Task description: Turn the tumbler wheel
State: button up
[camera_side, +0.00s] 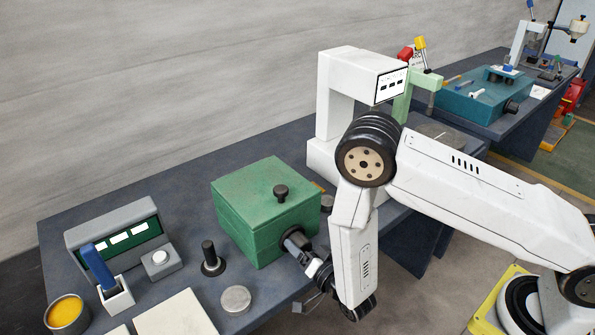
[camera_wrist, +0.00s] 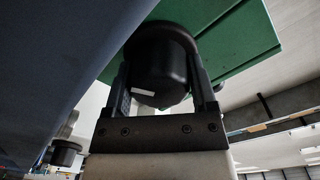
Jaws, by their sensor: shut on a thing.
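The tumbler wheel appears to be the dark round knob (camera_wrist: 160,72) on the side of a green box (camera_side: 240,222). It has a short white mark on its face. In the wrist view its body sits between the two fingers of my gripper (camera_side: 297,246), one on each side. My gripper is shut on it. In the side view my gripper reaches the box's right-hand front face, and the fingers and wrist cover most of the wheel. The green box also shows behind the wheel in the wrist view (camera_wrist: 235,45).
A small black knob (camera_side: 281,191) stands on the box's lid. To the left are a black post (camera_side: 210,258), a grey disc (camera_side: 236,299), a grey panel unit (camera_side: 112,230) and a yellow-filled cup (camera_side: 67,313). A white machine frame (camera_side: 336,90) stands behind on the right.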

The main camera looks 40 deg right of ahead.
jog(key=m, duration=1.2)
jog(key=shift+s+y, duration=0.1)
jog(key=shift+y, duration=0.3)
jog(key=o, duration=1.2)
jog(key=shift+r+m, duration=0.1)
jog(key=shift+m, duration=0.2)
jog(key=shift+c, duration=0.2)
jog(key=s, duration=0.7)
jog(key=shift+s, duration=0.4)
jog(key=shift+r, duration=0.1)
